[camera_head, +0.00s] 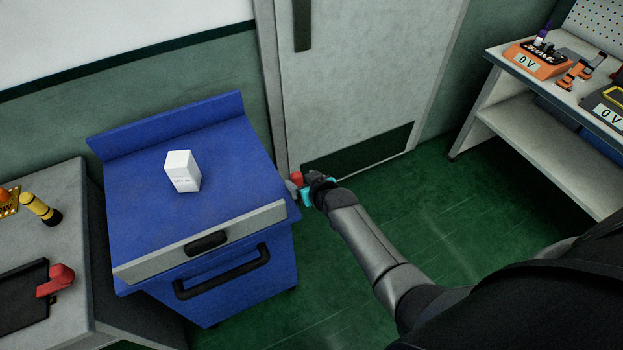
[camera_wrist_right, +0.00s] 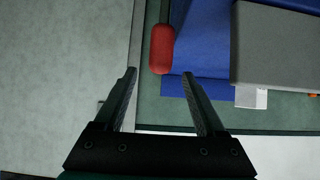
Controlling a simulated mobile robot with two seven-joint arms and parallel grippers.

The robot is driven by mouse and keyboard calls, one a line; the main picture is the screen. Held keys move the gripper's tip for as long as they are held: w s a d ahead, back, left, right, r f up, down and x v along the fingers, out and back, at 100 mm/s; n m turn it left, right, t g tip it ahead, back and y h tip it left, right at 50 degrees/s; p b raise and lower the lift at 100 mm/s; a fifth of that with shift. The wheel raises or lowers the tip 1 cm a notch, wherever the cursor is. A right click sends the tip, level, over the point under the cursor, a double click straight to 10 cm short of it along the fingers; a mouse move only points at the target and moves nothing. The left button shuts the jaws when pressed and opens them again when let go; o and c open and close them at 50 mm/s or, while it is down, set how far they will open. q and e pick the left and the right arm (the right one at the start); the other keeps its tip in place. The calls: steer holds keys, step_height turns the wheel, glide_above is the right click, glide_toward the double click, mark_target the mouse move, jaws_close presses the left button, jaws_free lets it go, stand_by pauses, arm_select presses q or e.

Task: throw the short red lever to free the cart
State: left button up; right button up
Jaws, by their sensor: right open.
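The short red lever (camera_head: 296,177) sticks out at the right side of the blue cart (camera_head: 125,202). My right gripper (camera_head: 307,190) is right beside the lever, at the cart's right edge. In the right wrist view the red lever grip (camera_wrist_right: 162,49) lies just ahead of the fingertips, toward the right finger. My right gripper (camera_wrist_right: 158,75) is open with nothing between its fingers, and the lever appears apart from them. The cart (camera_wrist_right: 204,40) also shows there. My left gripper is not in view.
A white box (camera_head: 182,172) stands on the cart top. A grey bench (camera_head: 62,215) with a red-handled item (camera_head: 56,281) is close on the left. A grey door (camera_head: 360,80) is behind, and a workbench (camera_head: 530,130) is at right. Green floor (camera_head: 420,215) is clear between.

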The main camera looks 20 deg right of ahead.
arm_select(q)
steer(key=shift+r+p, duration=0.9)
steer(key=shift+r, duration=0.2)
arm_select(e)
steer(key=v, duration=0.6)
